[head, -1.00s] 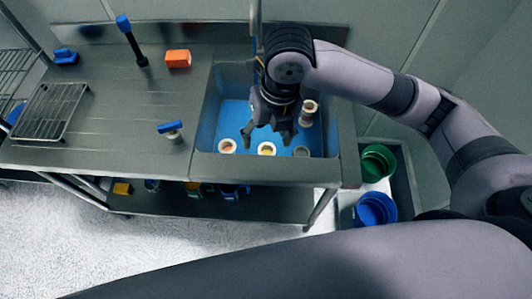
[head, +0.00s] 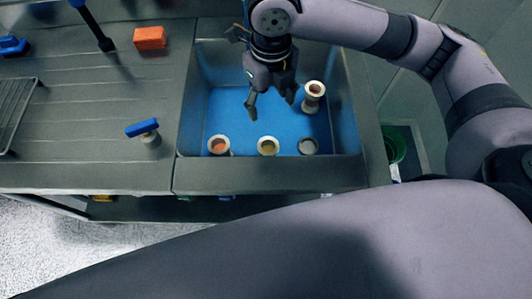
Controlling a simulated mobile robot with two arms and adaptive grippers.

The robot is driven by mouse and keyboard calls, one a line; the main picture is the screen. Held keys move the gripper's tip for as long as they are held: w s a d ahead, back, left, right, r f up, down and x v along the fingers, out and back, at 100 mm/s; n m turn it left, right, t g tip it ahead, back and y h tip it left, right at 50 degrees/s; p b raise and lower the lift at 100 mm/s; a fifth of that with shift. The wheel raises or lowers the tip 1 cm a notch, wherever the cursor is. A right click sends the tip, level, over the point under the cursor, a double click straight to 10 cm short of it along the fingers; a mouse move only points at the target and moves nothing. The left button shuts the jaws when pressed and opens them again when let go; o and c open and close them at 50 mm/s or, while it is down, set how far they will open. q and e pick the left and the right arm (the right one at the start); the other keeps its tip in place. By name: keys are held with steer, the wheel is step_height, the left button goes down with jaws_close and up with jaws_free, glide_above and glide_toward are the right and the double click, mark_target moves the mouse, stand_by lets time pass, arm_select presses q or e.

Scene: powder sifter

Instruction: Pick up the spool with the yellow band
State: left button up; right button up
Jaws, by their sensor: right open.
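Several pale spools stand in the blue-floored sink (head: 225,107). The one with yellow inside its ring (head: 268,145) is in the middle of the front row, near the sink's front wall. An orange-centred spool (head: 219,145) is to its left and a grey-centred one (head: 308,146) to its right. A taller pale spool (head: 313,97) stands further back at the right. My right gripper (head: 271,105) points down into the sink, open and empty. Its fingertips show behind the yellow spool, apart from it. The taller spool is just right of its right finger. My left gripper is out of view.
The sink walls surround the spools. On the steel counter to the left are a blue-handled tool (head: 142,128), an orange block (head: 150,38) and a wire rack (head: 18,110). A green container (head: 395,147) is right of the sink. My arm fills the foreground.

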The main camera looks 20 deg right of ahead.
steer(key=b, duration=0.7)
glide_toward(268, 146)
step_height(268, 146, down, 8)
steer(key=shift+f+b, duration=0.2)
steer(key=shift+b, duration=0.3)
steer(key=shift+f, duration=2.9)
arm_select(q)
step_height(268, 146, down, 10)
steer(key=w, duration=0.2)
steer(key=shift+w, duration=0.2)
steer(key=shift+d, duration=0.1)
arm_select(e)
steer(key=shift+c, duration=0.2)
steer(key=c, duration=1.2)
steer(key=shift+w, duration=0.1)
steer(key=shift+c, duration=0.4)
steer(key=shift+r, duration=0.2)
